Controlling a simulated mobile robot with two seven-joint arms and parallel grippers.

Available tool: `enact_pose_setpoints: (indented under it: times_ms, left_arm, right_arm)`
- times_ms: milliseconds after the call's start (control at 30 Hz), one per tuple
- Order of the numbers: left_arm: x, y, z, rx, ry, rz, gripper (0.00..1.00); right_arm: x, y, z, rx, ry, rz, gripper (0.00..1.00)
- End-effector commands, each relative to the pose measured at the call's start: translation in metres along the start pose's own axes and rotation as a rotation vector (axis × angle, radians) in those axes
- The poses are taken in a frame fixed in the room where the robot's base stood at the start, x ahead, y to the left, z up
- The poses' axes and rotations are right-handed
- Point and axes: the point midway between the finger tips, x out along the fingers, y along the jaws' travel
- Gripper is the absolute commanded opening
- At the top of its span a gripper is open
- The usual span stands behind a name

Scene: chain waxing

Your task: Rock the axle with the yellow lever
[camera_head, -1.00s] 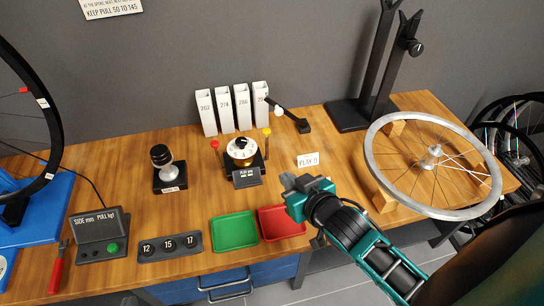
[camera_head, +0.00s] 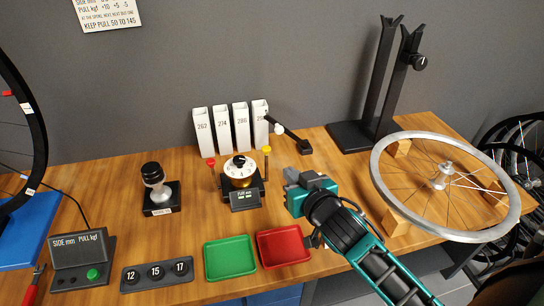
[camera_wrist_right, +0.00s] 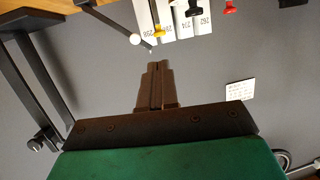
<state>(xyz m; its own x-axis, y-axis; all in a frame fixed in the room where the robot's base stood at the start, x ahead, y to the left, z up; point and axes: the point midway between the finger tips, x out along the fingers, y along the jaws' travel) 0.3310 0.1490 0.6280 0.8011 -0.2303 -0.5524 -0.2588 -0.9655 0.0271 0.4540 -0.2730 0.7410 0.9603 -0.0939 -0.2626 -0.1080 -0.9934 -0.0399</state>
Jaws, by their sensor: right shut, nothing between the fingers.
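The axle gauge (camera_head: 240,182) stands mid-table with a white dial on top and a small dark display in front. Its yellow-tipped lever (camera_head: 266,152) stands upright on its right side, and a red-tipped lever (camera_head: 211,164) on its left. The yellow tip also shows at the top of the right wrist view (camera_wrist_right: 158,17). My right gripper (camera_head: 291,178) is shut and empty, in front of and to the right of the yellow lever, apart from it. In the wrist view its closed fingers (camera_wrist_right: 157,85) have nothing between them. My left gripper is not in view.
White numbered bins (camera_head: 221,131) stand behind the gauge, with a small black arm (camera_head: 300,143) to their right. Green (camera_head: 231,259) and red (camera_head: 281,248) trays lie at the front edge. A spoked wheel (camera_head: 380,160) lies at right by a dark stand (camera_head: 352,135).

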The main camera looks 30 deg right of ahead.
Motion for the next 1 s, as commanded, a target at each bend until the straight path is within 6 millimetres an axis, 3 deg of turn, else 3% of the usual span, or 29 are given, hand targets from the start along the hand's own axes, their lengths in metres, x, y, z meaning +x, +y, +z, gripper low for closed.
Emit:
enact_pose_setpoints:
  times_ms: [300, 600, 1000]
  left_arm:
    - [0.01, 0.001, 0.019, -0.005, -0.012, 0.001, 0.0]
    - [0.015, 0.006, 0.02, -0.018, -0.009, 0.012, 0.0]
    - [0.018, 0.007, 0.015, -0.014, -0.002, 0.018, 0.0]
  right_arm:
    - [0.06, 0.001, 0.001, -0.002, 0.002, 0.001, 0.0]
    - [0.107, 0.001, 0.002, -0.002, 0.0, 0.001, 0.0]
    - [0.122, 0.0, 0.001, 0.0, -0.002, 0.0, 0.0]
